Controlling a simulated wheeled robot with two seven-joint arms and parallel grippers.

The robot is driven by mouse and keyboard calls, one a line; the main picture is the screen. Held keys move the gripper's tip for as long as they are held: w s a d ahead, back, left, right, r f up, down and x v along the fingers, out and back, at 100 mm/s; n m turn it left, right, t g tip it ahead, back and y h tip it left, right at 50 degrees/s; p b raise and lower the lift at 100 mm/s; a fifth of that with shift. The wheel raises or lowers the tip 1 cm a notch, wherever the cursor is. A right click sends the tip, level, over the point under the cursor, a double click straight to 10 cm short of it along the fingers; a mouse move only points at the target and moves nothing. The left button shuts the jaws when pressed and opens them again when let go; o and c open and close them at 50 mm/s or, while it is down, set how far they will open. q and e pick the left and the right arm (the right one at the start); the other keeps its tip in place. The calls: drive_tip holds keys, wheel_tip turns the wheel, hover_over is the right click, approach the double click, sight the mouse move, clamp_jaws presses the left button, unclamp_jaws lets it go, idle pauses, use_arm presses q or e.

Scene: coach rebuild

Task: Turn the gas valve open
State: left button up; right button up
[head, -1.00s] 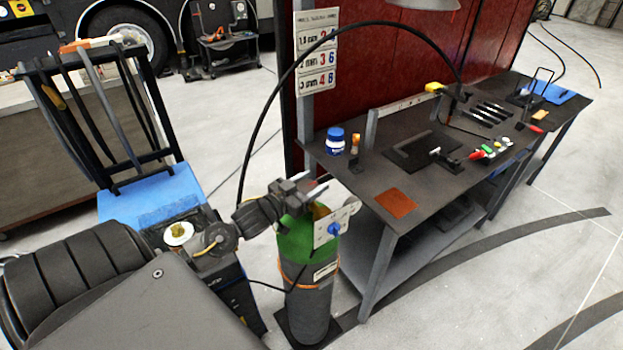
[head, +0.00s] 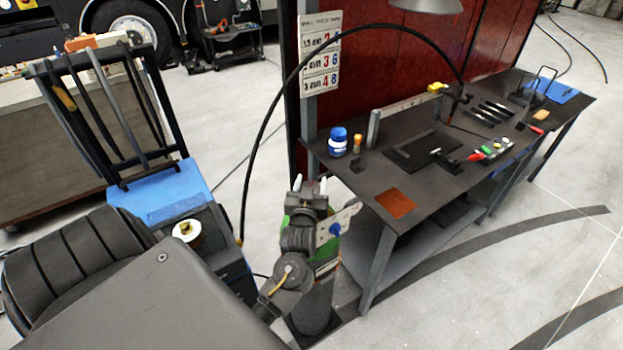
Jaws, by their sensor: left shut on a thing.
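The gas cylinder (head: 317,305) stands upright on the floor left of the bench, grey below with a green shoulder. A pale plate with a blue knob (head: 335,229) sits on its right side. My left gripper (head: 310,185) is at the cylinder's top, its fingers pointing up and away in the picture. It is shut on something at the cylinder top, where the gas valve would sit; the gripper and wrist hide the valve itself. I cannot see how far the valve is turned. My right gripper is not in view.
The dark workbench (head: 452,178) stands right of the cylinder, with a blue jar (head: 337,141) and a brown square (head: 395,203) on it. A black hose (head: 262,135) arches overhead. A welder cart with a blue top (head: 158,192) stands left. Floor at right is clear.

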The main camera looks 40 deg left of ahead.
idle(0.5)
use_arm(q)
drive_tip(key=o, duration=1)
drive_tip(key=shift+p+v, duration=1.95)
drive_tip(key=shift+v, duration=3.45)
